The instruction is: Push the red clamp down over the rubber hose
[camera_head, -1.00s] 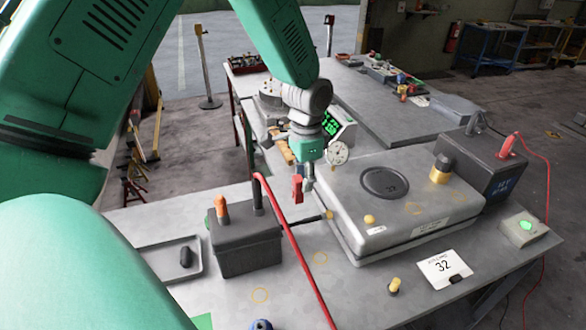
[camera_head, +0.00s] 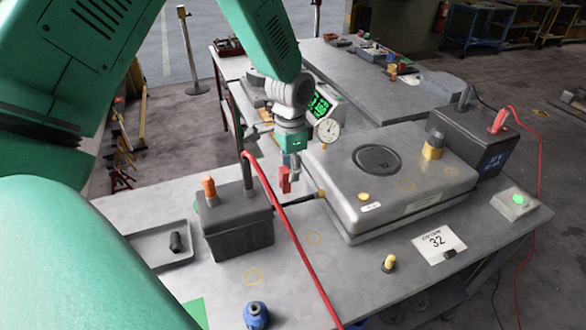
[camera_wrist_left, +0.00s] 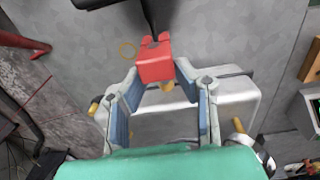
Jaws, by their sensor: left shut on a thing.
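The red clamp (camera_head: 285,180) is in my left gripper (camera_head: 293,172), above the bench beside the silver case. In the left wrist view the red clamp (camera_wrist_left: 155,62) sits at the fingertips of my left gripper (camera_wrist_left: 157,72), which is shut on it. The black rubber hose (camera_head: 299,200) runs between the dark box and a yellow fitting on the case's side. In the wrist view the hose (camera_wrist_left: 154,18) passes under the clamp, and the yellow fitting (camera_wrist_left: 167,87) shows just past it. I cannot tell whether clamp and hose touch. My right gripper is not in view.
The silver case (camera_head: 345,215) stands right of the clamp. The dark box (camera_head: 238,232) with an orange-capped post stands left. A red tube (camera_head: 290,238) slants across in front.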

